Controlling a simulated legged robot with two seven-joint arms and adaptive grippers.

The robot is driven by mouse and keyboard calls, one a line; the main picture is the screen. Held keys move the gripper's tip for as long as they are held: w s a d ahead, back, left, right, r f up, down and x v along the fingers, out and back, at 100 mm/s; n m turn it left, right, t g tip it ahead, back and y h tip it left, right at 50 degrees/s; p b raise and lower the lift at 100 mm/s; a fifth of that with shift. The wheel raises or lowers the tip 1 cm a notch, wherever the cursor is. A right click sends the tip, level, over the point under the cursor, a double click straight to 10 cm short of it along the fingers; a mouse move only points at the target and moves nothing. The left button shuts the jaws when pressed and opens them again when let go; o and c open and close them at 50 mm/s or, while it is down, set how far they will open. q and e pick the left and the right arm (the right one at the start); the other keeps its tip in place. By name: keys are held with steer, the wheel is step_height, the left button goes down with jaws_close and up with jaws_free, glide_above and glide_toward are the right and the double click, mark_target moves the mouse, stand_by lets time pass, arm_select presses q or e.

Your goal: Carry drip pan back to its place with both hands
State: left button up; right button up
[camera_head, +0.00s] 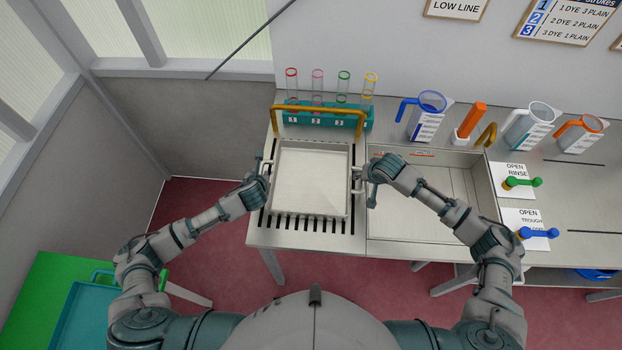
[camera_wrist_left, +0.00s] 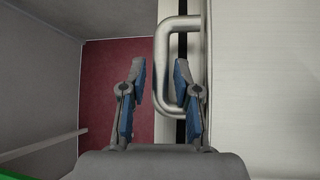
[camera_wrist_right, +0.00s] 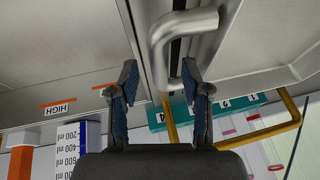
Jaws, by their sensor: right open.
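The drip pan (camera_head: 312,182) is a pale, shallow square tray with a bar handle on each side. It lies flat on the slotted left part of the bench and looks empty. My left gripper (camera_head: 262,178) is at the pan's left handle; in the left wrist view its open fingers (camera_wrist_left: 159,72) stand on either side of the handle's bar (camera_wrist_left: 161,55). My right gripper (camera_head: 368,180) is at the right handle; in the right wrist view its open fingers (camera_wrist_right: 160,78) stand on either side of that bar (camera_wrist_right: 158,55). Contact with the bars cannot be told.
A teal rack (camera_head: 300,119) with several coloured-rim tubes stands behind the pan, with a yellow-brown rail (camera_head: 318,111) in front. A sunken trough (camera_head: 430,215) lies to the right. Jugs, an orange-handled tool (camera_head: 470,120) and two valve handles are farther right.

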arm_select(q)
steer(key=shift+x, duration=1.05)
arm_select(e)
steer(key=shift+x, duration=1.05)
arm_select(q)
steer(key=c, duration=0.6)
arm_select(e)
steer(key=c, duration=0.6)
steer(key=shift+d, duration=0.1)
jaws_close()
arm_select(q)
steer(key=shift+r, duration=0.1)
arm_select(e)
steer(key=shift+r, duration=0.1)
